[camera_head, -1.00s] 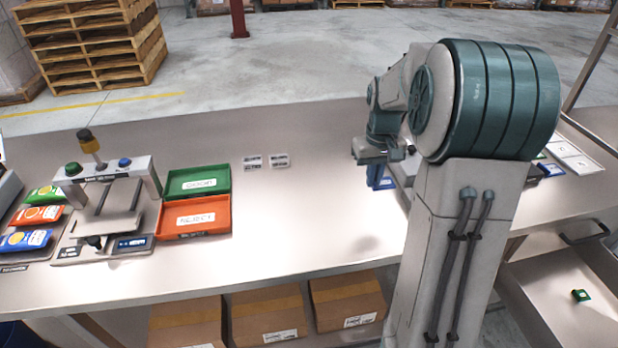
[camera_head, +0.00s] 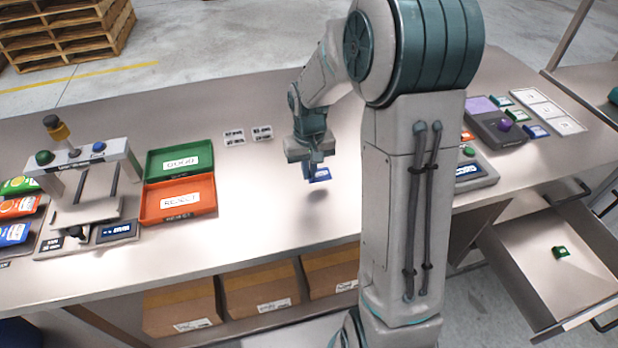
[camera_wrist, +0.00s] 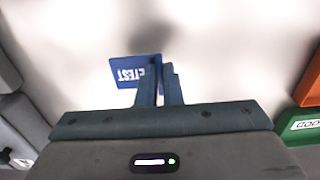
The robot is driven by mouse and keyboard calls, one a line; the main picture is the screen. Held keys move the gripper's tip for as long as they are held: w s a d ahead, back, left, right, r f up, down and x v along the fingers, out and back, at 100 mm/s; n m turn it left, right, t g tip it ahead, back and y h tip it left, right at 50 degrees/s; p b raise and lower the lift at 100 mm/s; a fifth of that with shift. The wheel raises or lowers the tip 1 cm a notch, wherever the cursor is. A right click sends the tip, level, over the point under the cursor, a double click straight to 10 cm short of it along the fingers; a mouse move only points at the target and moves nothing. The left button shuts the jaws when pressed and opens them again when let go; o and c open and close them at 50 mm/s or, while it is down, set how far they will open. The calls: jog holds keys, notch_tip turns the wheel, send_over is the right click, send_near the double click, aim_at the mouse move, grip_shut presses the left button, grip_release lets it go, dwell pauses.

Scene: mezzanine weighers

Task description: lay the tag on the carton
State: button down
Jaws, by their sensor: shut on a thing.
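My gripper (camera_head: 314,168) is above the bench (camera_head: 265,205), in the middle of the head view. It is shut on a small blue tag (camera_head: 321,174) with white lettering. In the wrist view the tag (camera_wrist: 126,72) sticks out to the left of the fingers (camera_wrist: 162,80), and its text seems to read TEST. Brown cartons stand on the shelf under the bench: a left one (camera_head: 180,304), a middle one (camera_head: 258,286) and a right one (camera_head: 329,270). Each has a white label low on its front. My arm column partly hides the right carton.
A green tray (camera_head: 180,160) and a red tray (camera_head: 178,199) lie beside a weigher (camera_head: 90,205) with coloured packets at its left. Two white labels (camera_head: 248,135) lie behind. At right are another weigher (camera_head: 468,172), a card tray (camera_head: 540,112) and an open drawer (camera_head: 535,275) holding a green piece.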

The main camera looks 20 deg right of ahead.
jog(key=shift+f, duration=1.95)
jog(key=shift+f, duration=0.2)
jog(key=c, duration=1.6)
grip_release()
jog(key=shift+r, duration=0.1)
